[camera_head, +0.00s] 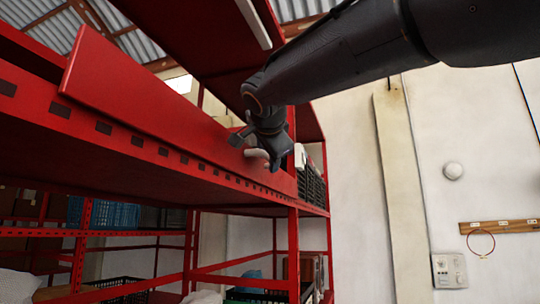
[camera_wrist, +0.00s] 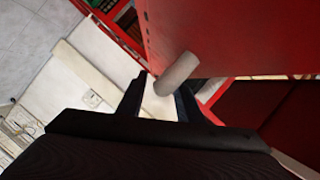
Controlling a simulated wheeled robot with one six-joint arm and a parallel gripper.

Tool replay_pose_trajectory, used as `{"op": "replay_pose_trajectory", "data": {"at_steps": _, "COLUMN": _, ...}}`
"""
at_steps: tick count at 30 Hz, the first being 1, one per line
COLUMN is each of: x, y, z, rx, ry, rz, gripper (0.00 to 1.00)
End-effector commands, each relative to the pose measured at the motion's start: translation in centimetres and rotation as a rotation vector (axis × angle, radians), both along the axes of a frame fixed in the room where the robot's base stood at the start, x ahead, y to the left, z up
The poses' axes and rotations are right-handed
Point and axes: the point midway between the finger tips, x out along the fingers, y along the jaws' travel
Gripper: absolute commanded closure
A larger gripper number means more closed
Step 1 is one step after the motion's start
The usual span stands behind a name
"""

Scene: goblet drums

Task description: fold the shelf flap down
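The shelf flap (camera_head: 130,95) is a long, flat red panel standing tilted up along the front edge of the red shelf in the head view. In the wrist view the flap (camera_wrist: 235,35) is a broad red face at the upper right. A pale grey, rounded handle (camera_wrist: 177,74) sticks out from it; the handle also shows in the head view (camera_head: 257,154), partly hidden by my gripper. My gripper (camera_wrist: 160,98) is open, its two dark fingers apart on either side of the handle's near end. I cannot tell whether either finger touches it.
The red shelf beam (camera_head: 110,132) runs below the flap. Dark crates (camera_head: 310,180) stand at the shelf's right end, and a blue crate (camera_head: 112,214) sits lower left. The space before the pale wall (camera_head: 350,180) on the right looks free.

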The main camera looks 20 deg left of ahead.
Motion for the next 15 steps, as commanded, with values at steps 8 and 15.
{"op": "replay_pose_trajectory", "data": {"at_steps": 8, "x": 0.15, "y": 0.02, "z": -0.08, "rx": 0.000, "ry": 0.000, "rz": 0.000, "gripper": 0.69}}
{"op": "replay_pose_trajectory", "data": {"at_steps": 15, "x": 0.12, "y": 0.03, "z": -0.07, "rx": 0.000, "ry": 0.000, "rz": 0.000, "gripper": 1.00}}
